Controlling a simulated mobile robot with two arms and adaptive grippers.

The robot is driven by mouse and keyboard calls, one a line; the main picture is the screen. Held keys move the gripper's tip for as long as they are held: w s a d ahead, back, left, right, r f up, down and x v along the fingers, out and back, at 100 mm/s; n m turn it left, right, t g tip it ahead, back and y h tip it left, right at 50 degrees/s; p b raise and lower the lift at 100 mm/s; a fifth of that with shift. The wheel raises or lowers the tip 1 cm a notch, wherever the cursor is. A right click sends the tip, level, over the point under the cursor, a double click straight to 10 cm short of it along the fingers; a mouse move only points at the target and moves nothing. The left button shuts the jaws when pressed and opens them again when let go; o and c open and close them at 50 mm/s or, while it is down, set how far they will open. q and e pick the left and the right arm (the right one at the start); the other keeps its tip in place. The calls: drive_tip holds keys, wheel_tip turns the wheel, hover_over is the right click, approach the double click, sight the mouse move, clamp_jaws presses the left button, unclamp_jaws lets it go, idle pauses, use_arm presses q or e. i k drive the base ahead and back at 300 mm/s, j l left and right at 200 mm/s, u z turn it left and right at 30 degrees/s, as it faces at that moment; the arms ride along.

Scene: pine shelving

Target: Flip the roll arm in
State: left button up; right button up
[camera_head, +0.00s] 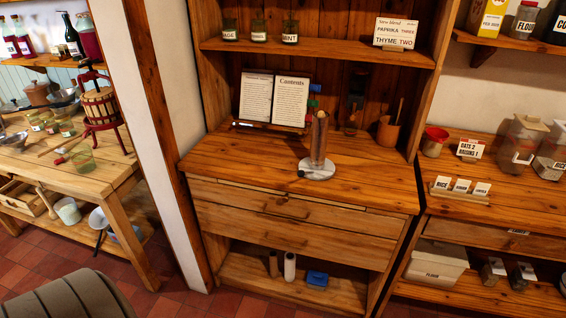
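What may be the roll holder is an upright, see-through brown column (319,138) standing on a round pale metal base (319,174), on the wooden counter in the middle of the head view. A small dark part shows at the left edge of the base. I cannot make out a separate roll arm or which way it is turned. Neither of my grippers is in view.
An open book (272,100) stands behind the column to the left; a wooden utensil pot (388,132) stands to the right. The counter (240,160) has clear room at its front. Closed drawers (290,208) are below. A grey ribbed object (70,297) fills the lower left corner.

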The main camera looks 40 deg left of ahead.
sight(301, 175)
drive_tip(key=u, duration=1.05)
